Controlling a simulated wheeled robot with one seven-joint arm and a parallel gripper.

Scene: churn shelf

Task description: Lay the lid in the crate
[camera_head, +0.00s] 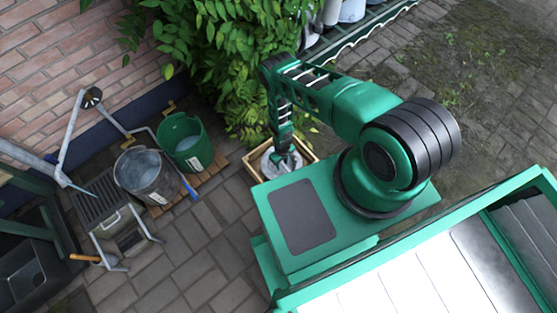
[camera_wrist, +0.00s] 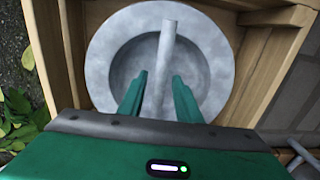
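The round grey lid (camera_wrist: 105,60) has a dished middle and a straight bar handle (camera_wrist: 166,55). In the wrist view it lies within the walls of the wooden crate (camera_wrist: 262,80), near its left side. In the head view the lid (camera_head: 268,166) shows partly inside the crate (camera_head: 253,168), with my arm covering some of it. My gripper (camera_wrist: 160,76) is open, with one finger on each side of the handle and gaps showing between. The gripper (camera_head: 284,163) is small in the head view. Contact of the lid with the crate floor is hidden.
A grey bucket (camera_head: 147,175) and a green bucket (camera_head: 184,142) stand on a wooden pallet at left, beside a metal drain rack (camera_head: 103,200). Leafy plants (camera_head: 235,60) grow behind the crate.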

